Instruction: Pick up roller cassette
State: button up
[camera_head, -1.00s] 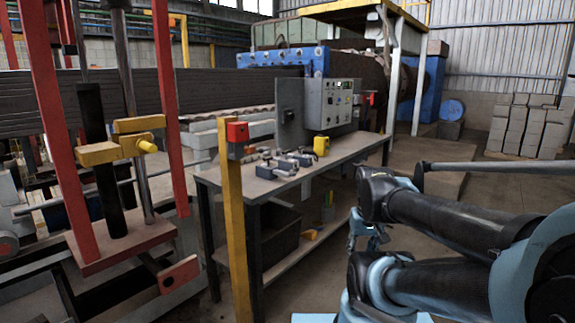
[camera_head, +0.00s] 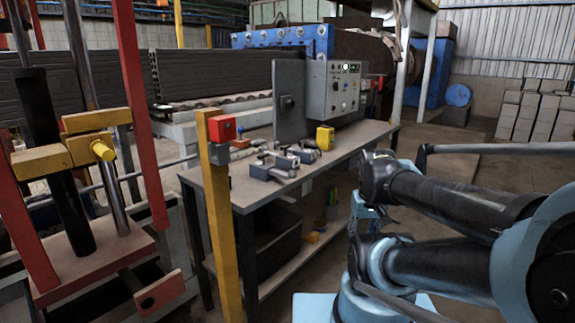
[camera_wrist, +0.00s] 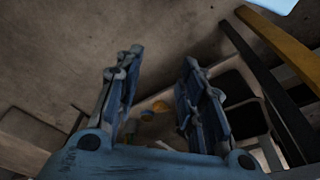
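Several small grey metal parts (camera_head: 285,163) lie on top of the workbench (camera_head: 248,192). A roller cassette may be among them, but they are too small for me to tell which one it is. My gripper (camera_wrist: 162,58) shows in the wrist view with its two blue fingers spread apart and nothing between them. In the head view my arm is at the right, and my gripper is mostly hidden behind it, to the right of the bench.
A yellow post with a red box (camera_head: 222,128) stands at the bench's near corner. A grey control cabinet (camera_head: 335,92) and a yellow object (camera_head: 325,138) are at the bench's back. A red-framed press (camera_head: 140,110) fills the left. Floor is open beyond my arm.

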jog(key=w+a+r+m+y, duration=0.3)
jog(key=w+a+r+y, duration=0.3)
jog(key=w+r, duration=0.75)
jog(key=w+a+r+m+y, duration=0.1)
jog(key=w+r, duration=0.2)
jog(key=w, duration=0.4)
jog(key=w+a+r+y, duration=0.1)
jog(key=w+r+y, duration=0.15)
jog(key=w, duration=0.35)
jog(key=m+y, duration=0.1)
jog(key=y, duration=0.1)
send_near(289, 146)
jog(key=shift+x, duration=4.3)
jog(key=shift+s, duration=0.1)
grip_shut()
